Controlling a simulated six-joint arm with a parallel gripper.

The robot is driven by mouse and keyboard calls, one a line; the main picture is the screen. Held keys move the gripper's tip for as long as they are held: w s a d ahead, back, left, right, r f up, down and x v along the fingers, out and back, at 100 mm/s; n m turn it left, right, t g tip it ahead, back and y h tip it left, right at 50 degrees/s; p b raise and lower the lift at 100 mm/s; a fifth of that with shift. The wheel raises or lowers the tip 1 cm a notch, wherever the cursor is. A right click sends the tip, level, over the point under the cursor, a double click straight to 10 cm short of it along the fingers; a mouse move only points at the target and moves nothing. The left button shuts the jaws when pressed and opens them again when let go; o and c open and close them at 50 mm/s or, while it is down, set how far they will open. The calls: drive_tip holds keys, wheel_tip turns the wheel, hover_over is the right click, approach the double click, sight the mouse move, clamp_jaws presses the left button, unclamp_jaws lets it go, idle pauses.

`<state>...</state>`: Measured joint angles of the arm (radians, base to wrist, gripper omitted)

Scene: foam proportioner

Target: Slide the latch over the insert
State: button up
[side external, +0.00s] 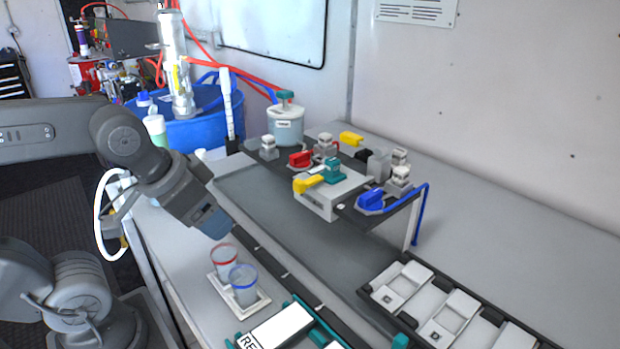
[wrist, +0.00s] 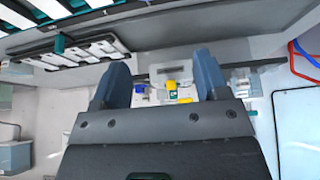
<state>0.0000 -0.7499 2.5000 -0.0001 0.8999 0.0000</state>
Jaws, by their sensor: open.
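I cannot tell for sure which part is the latch or the insert. A dark rack (side external: 375,293) at the lower right of the side view holds several white plates, some with a small square on them. A teal frame with a white labelled plate (side external: 283,327) lies at the bottom edge, cut off. A small teal block (side external: 400,341) stands between them. My gripper (side external: 212,222) hangs above the bench, left of these parts and touching none. In the wrist view my gripper (wrist: 162,76) has its two blue-grey fingers wide apart and nothing between them.
A grey box (side external: 318,205) with yellow and teal valve handles stands mid-bench, beside red (side external: 300,159) and blue (side external: 370,199) valves. Red-rimmed (side external: 223,258) and blue-rimmed (side external: 244,285) cups sit on a tray below my gripper. A blue tub (side external: 200,132) stands behind.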

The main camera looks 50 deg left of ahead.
drive_tip(key=shift+c, duration=0.2)
drive_tip(key=shift+r, duration=0.15)
drive_tip(key=shift+c, duration=0.7)
drive_tip(key=w+r+g, duration=0.1)
drive_tip(key=w+r, duration=0.3)
drive_tip(key=w+r+g, duration=0.2)
drive_tip(key=w+r, duration=0.2)
drive_tip(key=w, duration=0.1)
drive_tip(key=shift+w+r, duration=0.15)
drive_tip(key=shift+r, duration=0.2)
drive_tip(key=shift+c, duration=0.9)
wheel_tip(320, 180, up, 4)
drive_tip(key=g, duration=0.3)
hover_over(299, 181)
wheel_tip(299, 181, down, 14)
drive_tip(key=shift+f, duration=0.1)
clamp_jaws()
